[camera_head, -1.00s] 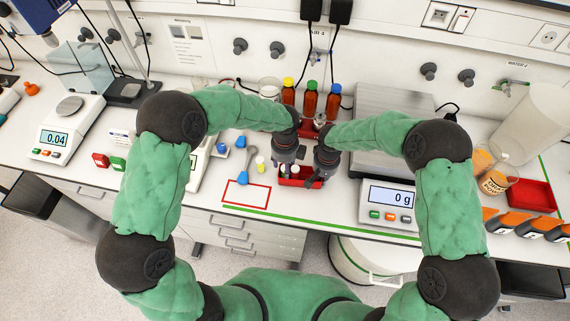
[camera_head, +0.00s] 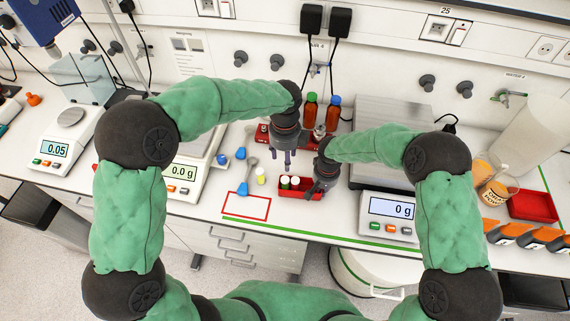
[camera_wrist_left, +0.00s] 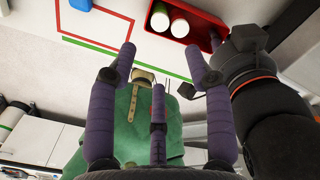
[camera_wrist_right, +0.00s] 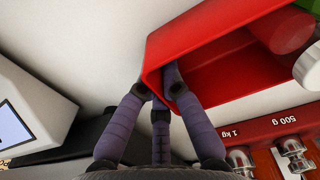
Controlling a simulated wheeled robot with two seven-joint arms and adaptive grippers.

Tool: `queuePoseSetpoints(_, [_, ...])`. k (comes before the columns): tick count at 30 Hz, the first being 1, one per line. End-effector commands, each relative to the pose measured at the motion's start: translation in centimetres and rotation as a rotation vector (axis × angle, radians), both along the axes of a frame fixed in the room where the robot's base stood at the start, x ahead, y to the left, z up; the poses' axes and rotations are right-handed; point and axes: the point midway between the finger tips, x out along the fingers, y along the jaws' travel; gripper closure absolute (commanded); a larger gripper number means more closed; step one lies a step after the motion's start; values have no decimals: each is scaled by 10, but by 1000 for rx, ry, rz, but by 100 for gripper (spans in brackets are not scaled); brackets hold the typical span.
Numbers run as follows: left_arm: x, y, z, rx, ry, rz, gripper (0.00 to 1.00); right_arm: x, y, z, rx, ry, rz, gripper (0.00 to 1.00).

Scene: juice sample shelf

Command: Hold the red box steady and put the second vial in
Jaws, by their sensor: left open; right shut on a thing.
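The red box (camera_head: 308,195) stands on the bench near the front edge. Two white-capped vials, a left one (camera_head: 285,182) and a right one (camera_head: 295,181), stand side by side in its left part; their caps also show in the left wrist view (camera_wrist_left: 160,18) (camera_wrist_left: 180,24). My right gripper (camera_head: 318,190) is shut on the box's right end wall; in the right wrist view its fingers (camera_wrist_right: 160,88) grip the red wall (camera_wrist_right: 195,45). My left gripper (camera_head: 287,166) is open and empty, above the box and apart from the vials. Its spread fingers show in the left wrist view (camera_wrist_left: 168,60).
A red outline (camera_head: 246,206) and a yellow-topped vial (camera_head: 261,175) are left of the box. Bottles with green (camera_head: 310,108) and blue (camera_head: 333,112) caps stand behind. A scale (camera_head: 390,206) is close on the right. The outlined area is clear.

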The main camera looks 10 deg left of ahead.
Motion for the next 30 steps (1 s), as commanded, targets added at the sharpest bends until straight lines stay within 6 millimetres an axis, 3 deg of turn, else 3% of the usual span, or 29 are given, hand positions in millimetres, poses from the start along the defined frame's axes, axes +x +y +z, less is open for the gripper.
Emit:
queuePoseSetpoints(6, [0,0,14,0,0,0,48,0,0,0,0,-1,0,100])
queuePoseSetpoints(14, [0,0,15,0,0,0,48,0,0,0,0,-1,0,100])
queuePoseSetpoints(15, [0,0,15,0,0,0,48,0,0,0,0,-1,0,82])
queuePoseSetpoints(17, [0,0,15,0,0,0,48,0,0,0,0,-1,0,65])
queuePoseSetpoints(30, [0,0,14,0,0,0,48,1,0,7,0,-3,0,65])
